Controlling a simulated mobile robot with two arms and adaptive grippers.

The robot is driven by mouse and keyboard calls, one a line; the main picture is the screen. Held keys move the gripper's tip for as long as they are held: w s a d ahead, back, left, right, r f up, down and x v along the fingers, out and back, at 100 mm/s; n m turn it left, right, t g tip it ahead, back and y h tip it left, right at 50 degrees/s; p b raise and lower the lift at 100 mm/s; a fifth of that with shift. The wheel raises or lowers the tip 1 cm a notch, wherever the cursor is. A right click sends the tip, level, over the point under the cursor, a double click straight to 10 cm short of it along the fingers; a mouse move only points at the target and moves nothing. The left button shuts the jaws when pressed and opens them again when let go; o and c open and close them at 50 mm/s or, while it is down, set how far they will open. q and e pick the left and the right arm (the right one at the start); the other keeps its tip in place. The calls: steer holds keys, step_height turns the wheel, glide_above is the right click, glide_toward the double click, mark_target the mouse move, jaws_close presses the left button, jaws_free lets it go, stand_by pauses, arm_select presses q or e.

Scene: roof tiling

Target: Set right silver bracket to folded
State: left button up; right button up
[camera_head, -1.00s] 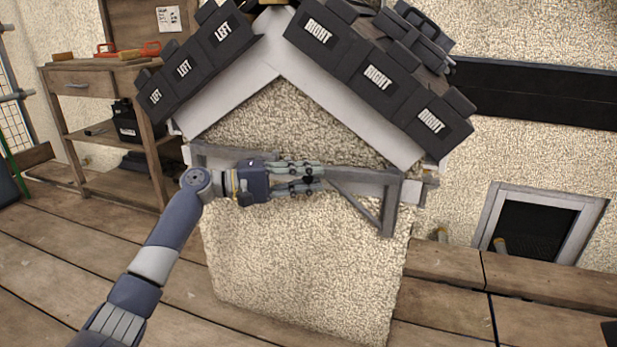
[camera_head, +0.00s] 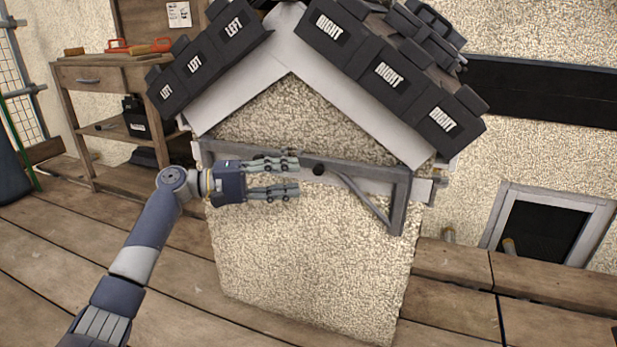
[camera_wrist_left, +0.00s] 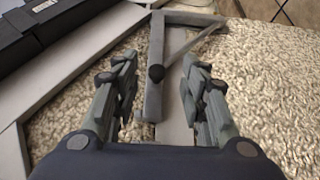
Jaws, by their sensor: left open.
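The right silver bracket (camera_head: 402,205) is on the front of the small gabled wall, with a long bar, an upright leg and a slanted brace forming a triangle at its right end. My right gripper is not in view.
Dark roof tiles marked RIGHT (camera_head: 388,74) and LEFT (camera_head: 194,64) overhang the gable. A wooden workbench (camera_head: 85,100) stands at the left. A grey-framed opening (camera_head: 605,222) is at the right. The wooden floor (camera_head: 190,290) in front is clear.

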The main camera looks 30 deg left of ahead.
arm_select(q)
steer(key=v, duration=0.5)
steer(key=shift+a, duration=0.1)
stand_by(0.3)
